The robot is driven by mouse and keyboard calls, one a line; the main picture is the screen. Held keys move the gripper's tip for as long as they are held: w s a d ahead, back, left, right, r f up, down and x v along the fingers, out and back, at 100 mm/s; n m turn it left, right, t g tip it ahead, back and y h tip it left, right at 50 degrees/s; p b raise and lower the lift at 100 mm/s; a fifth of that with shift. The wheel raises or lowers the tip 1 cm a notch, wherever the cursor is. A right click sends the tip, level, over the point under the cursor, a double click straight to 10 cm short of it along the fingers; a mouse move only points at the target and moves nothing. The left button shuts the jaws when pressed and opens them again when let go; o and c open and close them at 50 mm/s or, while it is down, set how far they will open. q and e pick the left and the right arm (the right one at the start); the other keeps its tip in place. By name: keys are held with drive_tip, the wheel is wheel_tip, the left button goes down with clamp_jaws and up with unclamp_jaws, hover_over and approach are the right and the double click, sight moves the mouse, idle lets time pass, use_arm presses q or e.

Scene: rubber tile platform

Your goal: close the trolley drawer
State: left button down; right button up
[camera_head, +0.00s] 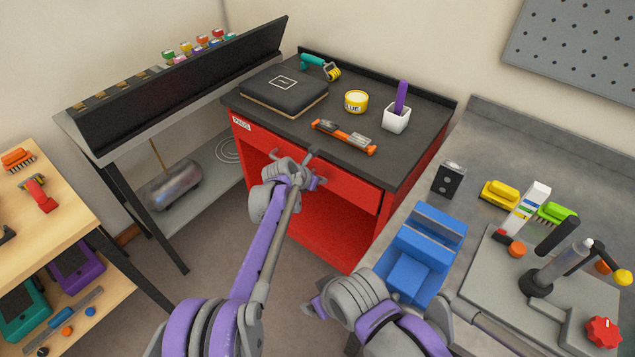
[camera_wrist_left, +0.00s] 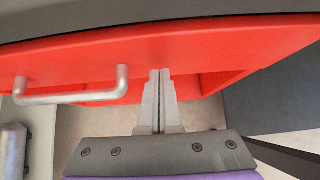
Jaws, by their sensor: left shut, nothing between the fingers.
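The red trolley (camera_head: 437,152) has a black top and an open red compartment under its drawer. The drawer front (camera_head: 345,188) sits right under the top in the head view, with no drawer interior showing; I cannot tell whether a small gap remains. My left gripper (camera_head: 311,156) is shut and empty, its fingertips at the drawer front. In the left wrist view the shut fingers (camera_wrist_left: 160,75) point at the red drawer front (camera_wrist_left: 200,45), to the right of the silver bar handle (camera_wrist_left: 70,97). My right gripper (camera_head: 314,309) is low, away from the trolley; its jaws are unclear.
A black case (camera_head: 284,92), glue tin (camera_head: 356,101), orange tool (camera_head: 344,137) and white cup (camera_head: 396,118) stand on the trolley top. A grey bench (camera_head: 480,150) with a blue holder (camera_head: 428,245) is close on the right. A dark-legged stand (camera_head: 122,200) is on the left.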

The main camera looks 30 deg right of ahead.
use_arm(q)
drive_tip(key=v, duration=1)
drive_tip(key=shift+a+r+p, duration=0.25)
drive_tip(key=shift+a+p, duration=0.05)
drive_tip(key=shift+p, duration=0.05)
drive_tip(key=s+a+r+m+t+y+p, duration=0.1)
drive_tip(key=s+a+r+m+p, duration=0.2)
drive_tip(key=a, duration=0.7)
drive_tip(key=s+a+r+m+y+p, duration=0.15)
drive_tip(key=a+r+m, duration=0.25)
drive_tip(key=a, duration=0.5)
drive_tip(key=s+a+r+m+t+y+p, duration=0.1)
drive_tip(key=s+a+r+m, duration=0.25)
drive_tip(key=a, duration=0.65)
drive_tip(key=s+a+f+m+y+p, duration=0.1)
drive_tip(key=s+a+m+y+p, duration=0.3)
drive_tip(key=s+a+m, duration=0.7)
drive_tip(key=s+a+y, duration=0.1)
drive_tip(key=s+a, duration=0.7)
drive_tip(key=shift+a+f+p, duration=0.2)
drive_tip(key=shift+p, duration=0.2)
drive_tip(key=shift+m, duration=0.25)
